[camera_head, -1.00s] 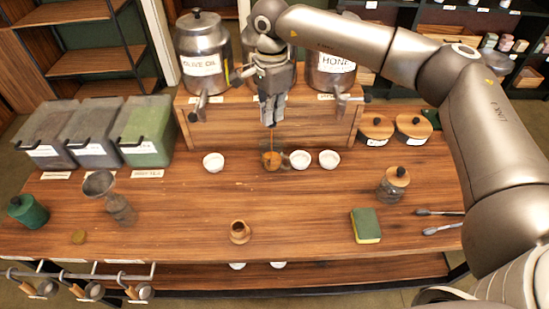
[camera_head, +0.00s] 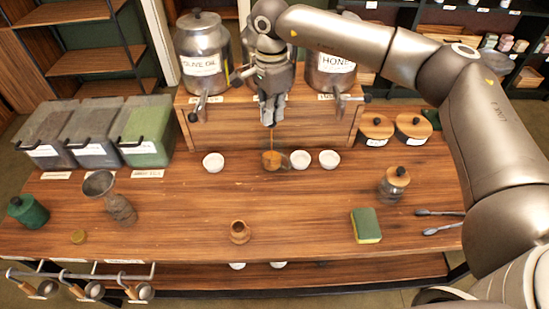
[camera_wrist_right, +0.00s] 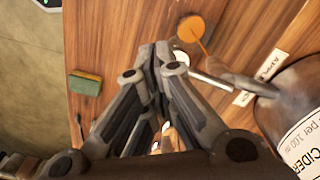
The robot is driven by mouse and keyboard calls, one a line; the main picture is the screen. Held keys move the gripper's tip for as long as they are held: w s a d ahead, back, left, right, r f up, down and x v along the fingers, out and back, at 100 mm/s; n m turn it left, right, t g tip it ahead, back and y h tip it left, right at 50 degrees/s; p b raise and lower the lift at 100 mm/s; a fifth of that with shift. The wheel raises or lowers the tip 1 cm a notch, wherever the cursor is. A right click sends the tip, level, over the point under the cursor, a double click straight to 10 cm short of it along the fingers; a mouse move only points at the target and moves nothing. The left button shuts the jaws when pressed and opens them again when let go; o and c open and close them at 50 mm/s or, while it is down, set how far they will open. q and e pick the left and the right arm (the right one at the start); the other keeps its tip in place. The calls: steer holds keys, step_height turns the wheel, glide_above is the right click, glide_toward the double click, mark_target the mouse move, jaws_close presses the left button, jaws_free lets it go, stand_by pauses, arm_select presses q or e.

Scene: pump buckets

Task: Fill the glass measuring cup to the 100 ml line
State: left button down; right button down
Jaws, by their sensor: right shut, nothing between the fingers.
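The glass measuring cup (camera_head: 271,160) stands on the table below the middle dispenser and holds orange-brown liquid. A thin stream falls into it from above. In the right wrist view the liquid in the cup (camera_wrist_right: 191,28) shows as an orange disc with the stream reaching it; the 100 ml line cannot be made out. The middle dispenser (camera_wrist_right: 290,105) reads "CIDER" in the wrist view and is mostly hidden behind my arm in the head view. My right gripper (camera_head: 270,122) is shut and empty, at the middle dispenser's tap (camera_wrist_right: 222,82). My left gripper is out of view.
Small white bowls (camera_head: 213,162) stand on both sides of the cup. Olive oil (camera_head: 203,55) and honey (camera_head: 332,70) dispensers flank the middle one. A sponge (camera_head: 366,225), a lidded jar (camera_head: 393,184) and a small wooden pot (camera_head: 240,231) stand nearer the front.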

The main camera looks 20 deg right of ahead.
steer(key=r+p, duration=0.3)
steer(key=r, duration=0.3)
steer(key=shift+w, duration=0.2)
steer(key=shift+r+p, duration=0.35)
steer(key=shift+r, duration=0.3)
step_height(320, 180, up, 4)
steer(key=p, duration=0.2)
steer(key=shift+r+p, duration=0.15)
steer(key=shift+p, duration=0.2)
